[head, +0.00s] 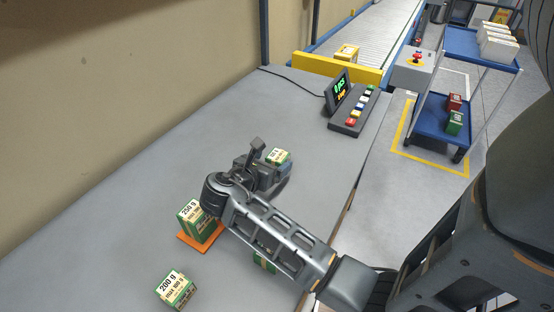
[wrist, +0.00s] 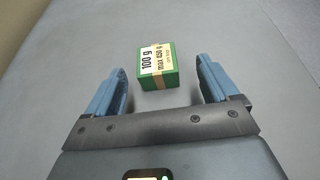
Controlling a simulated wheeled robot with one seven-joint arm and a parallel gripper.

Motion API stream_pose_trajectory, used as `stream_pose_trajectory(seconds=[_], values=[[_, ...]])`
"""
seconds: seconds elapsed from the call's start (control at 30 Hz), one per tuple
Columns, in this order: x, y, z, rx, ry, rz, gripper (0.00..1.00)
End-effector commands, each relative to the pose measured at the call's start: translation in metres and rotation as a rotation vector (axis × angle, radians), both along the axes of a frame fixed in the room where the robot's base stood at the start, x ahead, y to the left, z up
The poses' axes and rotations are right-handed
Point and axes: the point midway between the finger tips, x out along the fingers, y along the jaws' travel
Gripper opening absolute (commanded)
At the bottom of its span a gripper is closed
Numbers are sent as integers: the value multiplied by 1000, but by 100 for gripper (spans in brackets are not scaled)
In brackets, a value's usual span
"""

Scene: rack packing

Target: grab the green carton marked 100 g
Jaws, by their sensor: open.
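The green carton marked 100 g (wrist: 157,68) stands on the grey table, with a white label and a tan tape strip. In the wrist view it is just ahead of my gripper (wrist: 160,88), roughly centred between the fingertips. My gripper is open and empty, with one blue finger on each side and the carton mostly beyond them. In the head view a green carton (head: 278,156) shows just past my gripper (head: 282,166); its label is too small to read surely, and my gripper partly hides it.
A 250 g carton (head: 193,221) stands on an orange pad (head: 203,245), and a 200 g carton (head: 175,288) is nearer. Another green carton (head: 263,262) is partly behind my arm. A button console (head: 352,113) stands at the table's far end. A blue trolley (head: 433,122) is beyond.

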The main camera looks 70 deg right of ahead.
Motion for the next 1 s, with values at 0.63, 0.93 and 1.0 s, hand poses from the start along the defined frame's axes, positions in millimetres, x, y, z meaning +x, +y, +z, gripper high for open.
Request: stream_pose_trajectory(seconds=[0.63, 0.93, 1.0], values=[[-4, -48, -24, 0, 0, 1, 87], [-4, -47, -24, 0, 0, 1, 66], [-4, -47, -24, 0, 0, 1, 59]])
